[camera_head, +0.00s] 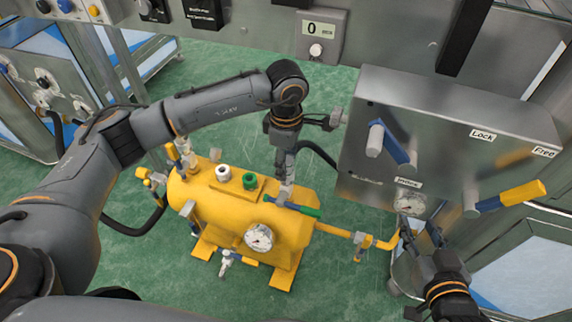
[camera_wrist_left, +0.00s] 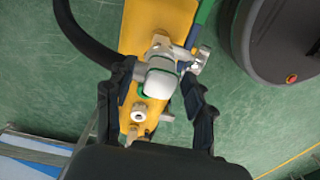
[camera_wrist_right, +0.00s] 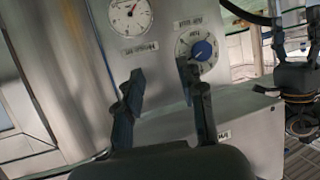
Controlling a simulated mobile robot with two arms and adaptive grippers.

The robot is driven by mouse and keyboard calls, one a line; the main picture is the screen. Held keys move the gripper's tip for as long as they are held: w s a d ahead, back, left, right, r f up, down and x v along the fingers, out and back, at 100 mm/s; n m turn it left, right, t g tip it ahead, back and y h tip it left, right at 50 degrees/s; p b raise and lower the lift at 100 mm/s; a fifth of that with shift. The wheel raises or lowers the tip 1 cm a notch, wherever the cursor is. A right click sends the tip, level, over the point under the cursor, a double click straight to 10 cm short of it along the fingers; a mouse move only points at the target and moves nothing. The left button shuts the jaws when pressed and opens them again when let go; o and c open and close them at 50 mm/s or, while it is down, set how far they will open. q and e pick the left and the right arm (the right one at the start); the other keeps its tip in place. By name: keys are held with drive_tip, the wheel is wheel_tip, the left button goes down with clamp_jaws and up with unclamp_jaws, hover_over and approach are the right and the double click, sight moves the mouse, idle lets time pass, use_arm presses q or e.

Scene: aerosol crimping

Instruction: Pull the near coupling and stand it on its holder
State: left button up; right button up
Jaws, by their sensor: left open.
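A metal coupling (camera_wrist_left: 160,84) with a pale body and a green ring sits at the yellow tank (camera_head: 195,215), and a black hose (camera_wrist_left: 92,45) runs up to it. My left gripper (camera_head: 284,172) points down above the tank. Its open fingers (camera_wrist_left: 160,88) stand on either side of the coupling in the left wrist view; I cannot tell whether they touch it. In the head view the fingers largely hide the coupling. Two round fittings, one white (camera_head: 222,173) and one green-topped (camera_head: 249,181), stand on the tank's top plate. My right gripper (camera_head: 428,238) is open and empty near the steel panel.
A steel cabinet (camera_head: 450,110) with handles and a gauge (camera_head: 410,203) stands at the right. A yellow pipe (camera_head: 335,231) runs right from the tank. A tank gauge (camera_head: 258,237) faces me. Green floor is open around the tank.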

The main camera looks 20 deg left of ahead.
drive_tip(key=shift+w+a+r, duration=0.1)
drive_tip(key=shift+w+r, duration=0.15)
drive_tip(key=shift+r, duration=0.2)
drive_tip(key=shift+w+r+t, duration=0.1)
drive_tip(key=shift+r+t, duration=0.05)
drive_tip(key=shift+t, duration=0.15)
idle(0.6)
drive_tip(key=shift+a+r, duration=0.1)
drive_tip(key=shift+r, duration=0.05)
use_arm(q)
drive_tip(key=shift+c, duration=0.2)
clamp_jaws()
drive_tip(key=shift+r, duration=0.1)
